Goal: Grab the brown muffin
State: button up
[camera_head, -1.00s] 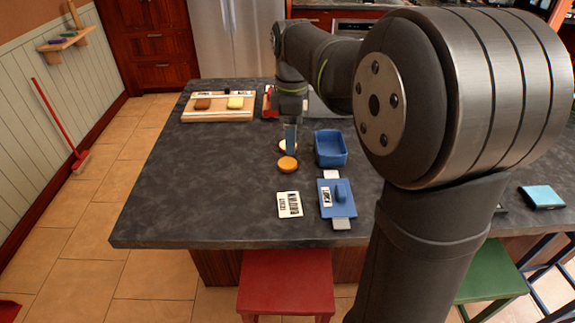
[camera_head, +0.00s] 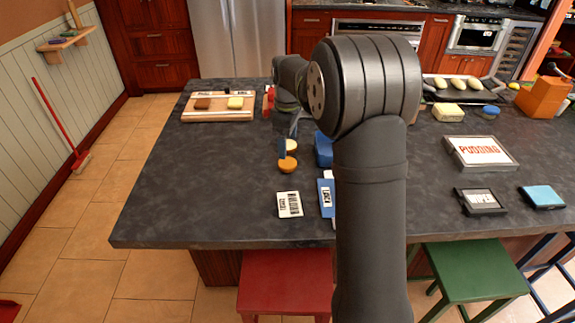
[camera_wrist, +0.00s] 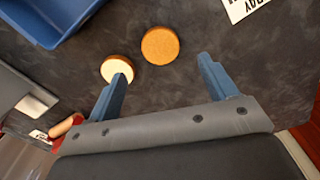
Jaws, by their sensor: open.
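A round orange-brown piece (camera_head: 288,165), which looks like the brown muffin, lies flat on the dark counter. In the wrist view it shows as a tan-brown disc (camera_wrist: 160,45) just beyond my fingertips, nearer the picture's middle. A cream-topped round piece (camera_wrist: 117,68) lies beside it and also shows in the head view (camera_head: 292,146). My gripper (camera_wrist: 162,70) is open and empty, with its blue fingers spread wide. The left finger's tip overlaps the cream piece in the wrist view; contact cannot be told. In the head view my gripper (camera_head: 283,147) is just behind the brown piece.
A blue bin (camera_head: 323,149) stands right of the round pieces, partly hidden by my arm. A white label card (camera_head: 288,204) and a blue lidded item (camera_head: 326,197) lie in front. A wooden board (camera_head: 219,117) with brown and yellow pieces is at back left. The left counter is clear.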

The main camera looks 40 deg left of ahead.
aim_at(289, 163)
jog(key=f, duration=0.7)
jog(key=shift+d+f, duration=0.1)
jog(key=shift+d, duration=0.1)
jog(key=c, duration=1.1)
